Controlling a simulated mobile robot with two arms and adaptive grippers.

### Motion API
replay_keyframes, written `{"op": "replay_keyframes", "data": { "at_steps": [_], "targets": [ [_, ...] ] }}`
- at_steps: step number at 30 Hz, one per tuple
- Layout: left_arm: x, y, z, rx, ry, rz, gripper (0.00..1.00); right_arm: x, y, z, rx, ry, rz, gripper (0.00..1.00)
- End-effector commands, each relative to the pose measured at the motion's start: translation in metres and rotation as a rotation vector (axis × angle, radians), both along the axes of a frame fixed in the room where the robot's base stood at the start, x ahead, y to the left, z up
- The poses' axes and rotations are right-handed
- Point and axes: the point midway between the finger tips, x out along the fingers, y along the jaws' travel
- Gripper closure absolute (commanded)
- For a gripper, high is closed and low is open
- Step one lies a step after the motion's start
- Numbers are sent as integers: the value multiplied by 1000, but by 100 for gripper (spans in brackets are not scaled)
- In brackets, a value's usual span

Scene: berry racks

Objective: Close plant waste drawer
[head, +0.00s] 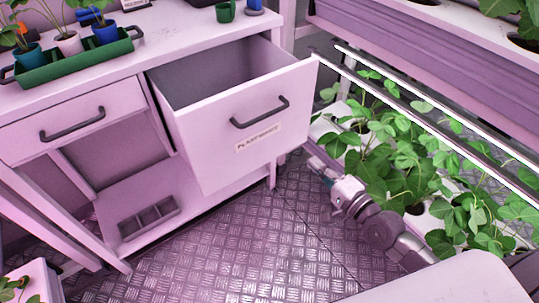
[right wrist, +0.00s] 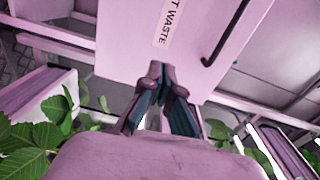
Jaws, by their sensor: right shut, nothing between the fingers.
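The plant waste drawer (head: 235,135) is pulled well out of the white cabinet, and its inside looks empty in the head view. A dark handle (head: 260,112) and a "PLANT WASTE" label (head: 258,138) are on its front. My right gripper (head: 312,165) is shut and empty, low and to the right of the drawer front, apart from the handle. In the right wrist view, the gripper fingers (right wrist: 160,98) point toward the lower part of the drawer front (right wrist: 200,60), near the label; whether they touch it I cannot tell. My left gripper is not in view.
Leafy plants (head: 420,140) in a rack with metal rails (head: 440,115) stand close on the right. A green tray (head: 75,62) with potted plants sits on the cabinet top. A closed drawer (head: 70,122) is at left. The metal floor (head: 220,250) in front is clear.

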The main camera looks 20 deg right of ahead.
Motion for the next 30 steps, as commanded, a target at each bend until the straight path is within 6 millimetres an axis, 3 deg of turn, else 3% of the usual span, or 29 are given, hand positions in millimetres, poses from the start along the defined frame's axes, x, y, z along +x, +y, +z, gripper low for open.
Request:
{"op": "replay_keyframes", "data": {
  "at_steps": [7,21,30],
  "targets": [
    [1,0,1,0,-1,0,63,14,10,13,47,-18,10,100],
    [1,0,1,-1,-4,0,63,104,42,10,43,-16,11,100],
    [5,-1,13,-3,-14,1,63,129,52,10,40,-14,12,100]
  ]
}}
